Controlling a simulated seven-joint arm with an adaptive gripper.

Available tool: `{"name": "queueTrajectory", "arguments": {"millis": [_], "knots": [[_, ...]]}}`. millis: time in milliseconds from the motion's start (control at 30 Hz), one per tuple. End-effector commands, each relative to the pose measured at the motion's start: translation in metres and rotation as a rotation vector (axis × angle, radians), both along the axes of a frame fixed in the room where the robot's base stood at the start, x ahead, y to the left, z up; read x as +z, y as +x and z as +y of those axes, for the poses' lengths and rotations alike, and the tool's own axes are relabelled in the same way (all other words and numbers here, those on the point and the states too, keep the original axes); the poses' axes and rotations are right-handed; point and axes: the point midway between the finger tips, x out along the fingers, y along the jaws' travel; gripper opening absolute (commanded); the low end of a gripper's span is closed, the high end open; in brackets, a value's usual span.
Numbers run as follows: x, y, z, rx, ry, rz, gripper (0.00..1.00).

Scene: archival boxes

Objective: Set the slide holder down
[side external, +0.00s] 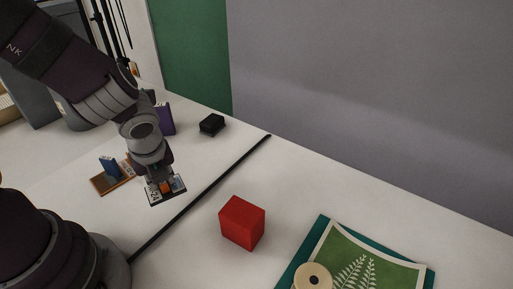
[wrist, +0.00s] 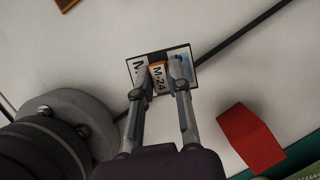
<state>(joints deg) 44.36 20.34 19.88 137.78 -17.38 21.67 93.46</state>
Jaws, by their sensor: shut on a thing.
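The slide holder (side external: 178,185) is a small black-edged flat piece with white and bluish faces, an orange part in its middle and a printed label. My gripper (side external: 160,178) points down and is shut on the holder at this middle part. In the wrist view the fingers of my gripper (wrist: 161,72) lie on either side of the orange part. I cannot tell whether the holder's underside touches the table; the fingers hide part of its top.
A black strip (side external: 200,197) runs across the white table close to the holder. A red block (side external: 242,222) stands to the right. A brown tray (side external: 102,184) with a blue piece lies left. A black box (side external: 212,124) and purple box (side external: 166,118) stand behind. A green fern picture (side external: 385,275) lies front right.

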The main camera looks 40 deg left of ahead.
Motion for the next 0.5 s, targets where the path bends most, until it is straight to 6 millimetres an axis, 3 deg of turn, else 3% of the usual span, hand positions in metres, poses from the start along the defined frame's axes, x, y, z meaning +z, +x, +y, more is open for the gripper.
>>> {"name": "queueTrajectory", "arguments": {"millis": [67,167,500], "knots": [[-0.006,0.001,0.0,0.002,0.001,0.002,0.0],[-0.009,0.017,0.0,0.005,-0.001,-0.001,0.0],[-0.019,0.11,0.001,0.002,0.001,0.001,0.0]]}}
